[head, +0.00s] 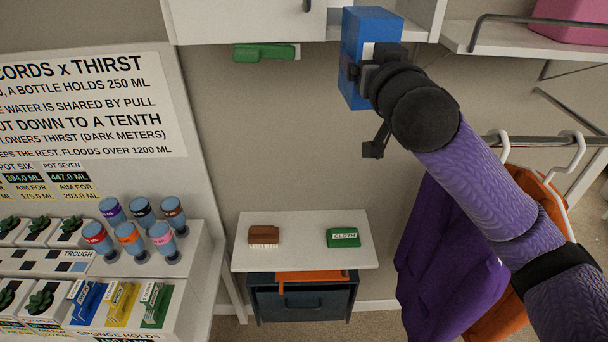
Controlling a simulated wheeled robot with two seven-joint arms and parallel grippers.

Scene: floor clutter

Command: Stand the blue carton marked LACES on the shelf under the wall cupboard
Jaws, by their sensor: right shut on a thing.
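The blue carton (354,62) is upright, high up in front of the wall at the top of the head view. My right gripper (371,72) is shut on it from the right. A pale label shows on its face, partly behind the gripper, and I cannot read any LACES marking. The white wall cupboard (235,20) is at the top, left of the carton and partly cut off by the picture edge. White boards (432,20) continue behind and right of the carton. I cannot tell whether the carton touches them. My left gripper is not in view.
A green object (266,52) is just under the cupboard. A rail-edged shelf (485,38) with a pink box (570,20) is at upper right. Purple (445,255) and orange clothes hang below. A low white top (290,225) holds a brown brush and a green CLOTH item.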

